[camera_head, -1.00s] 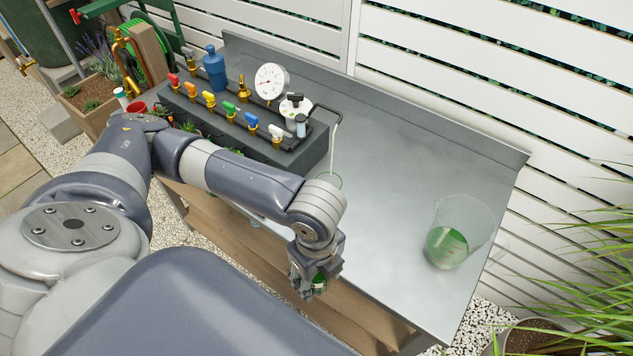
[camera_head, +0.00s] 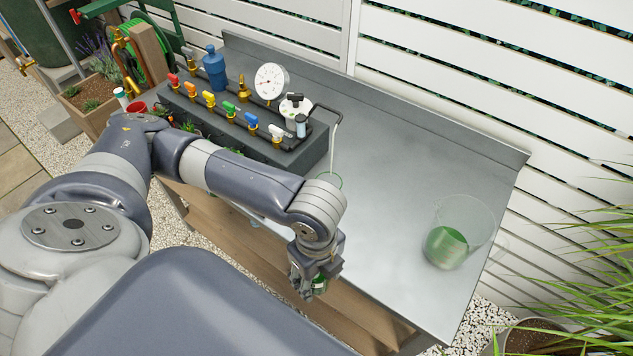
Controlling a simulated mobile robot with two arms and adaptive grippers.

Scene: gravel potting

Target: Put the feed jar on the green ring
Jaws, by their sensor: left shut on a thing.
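My left gripper (camera_head: 312,290) hangs at the front edge of the metal bench. It is shut on a small green jar, the feed jar (camera_head: 320,284), which shows only in part between the fingers. The green ring (camera_head: 339,179) lies on the bench below the thin spout and behind my left wrist, which hides part of it. The jar is in front of the ring and apart from it. My right gripper is not in view.
A clear jug with green liquid (camera_head: 446,247) stands on the right of the bench (camera_head: 400,160). A dark manifold block (camera_head: 270,150) with coloured valves, a gauge (camera_head: 271,82) and a spout stands at left. The bench between them is clear. A slatted fence is behind.

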